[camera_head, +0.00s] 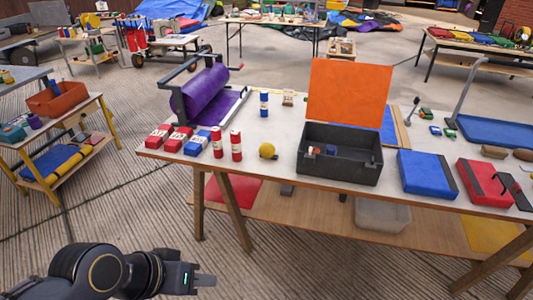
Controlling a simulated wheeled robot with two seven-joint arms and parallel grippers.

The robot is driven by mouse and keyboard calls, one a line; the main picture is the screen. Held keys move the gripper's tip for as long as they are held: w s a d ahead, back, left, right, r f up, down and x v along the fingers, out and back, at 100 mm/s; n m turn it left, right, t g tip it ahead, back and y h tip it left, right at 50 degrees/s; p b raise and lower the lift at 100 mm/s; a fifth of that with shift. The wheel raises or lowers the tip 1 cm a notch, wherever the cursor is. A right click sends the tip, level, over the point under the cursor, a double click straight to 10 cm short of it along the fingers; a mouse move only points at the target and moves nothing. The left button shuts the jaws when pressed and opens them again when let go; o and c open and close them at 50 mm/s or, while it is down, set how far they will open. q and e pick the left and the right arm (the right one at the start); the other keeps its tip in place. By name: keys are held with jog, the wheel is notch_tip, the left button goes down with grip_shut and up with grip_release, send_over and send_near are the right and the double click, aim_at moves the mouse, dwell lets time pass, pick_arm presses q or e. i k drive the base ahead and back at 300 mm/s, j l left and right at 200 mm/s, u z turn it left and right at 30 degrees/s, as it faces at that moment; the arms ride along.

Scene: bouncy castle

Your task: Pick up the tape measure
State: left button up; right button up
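A small rounded yellow thing, which looks like the tape measure (267,150), sits on the front part of the long white-topped table (270,183). It stands between the red cylinders and the dark open box, apart from both. My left gripper (207,281) is at the bottom of the view, low and in front of the table, well away from the yellow thing. It appears side-on, with nothing visible in it, and its finger gap cannot be made out. My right gripper is not in view.
A dark box (340,168) with a raised orange lid (348,92) stands right of the yellow thing. Red cylinders (236,145) stand to its left, near red and blue packs. A purple roll (203,95) is at the back left. A blue case (424,172) lies farther right.

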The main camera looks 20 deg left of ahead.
aim_at(266, 150)
jog(key=u, duration=0.55)
jog(key=i+l+u, duration=0.15)
jog(key=u, duration=0.3)
jog(key=i+l+u, duration=0.15)
jog(key=u, duration=0.3)
jog(key=i+l+u, duration=0.1)
jog(key=l+u, duration=0.15)
jog(key=u, duration=0.2)
jog(key=i+l+u, duration=0.1)
jog(key=l, duration=0.4)
jog(key=i+l+u, duration=0.15)
jog(key=l, duration=0.35)
jog(key=i+l+u, duration=0.1)
jog(key=l, duration=0.4)
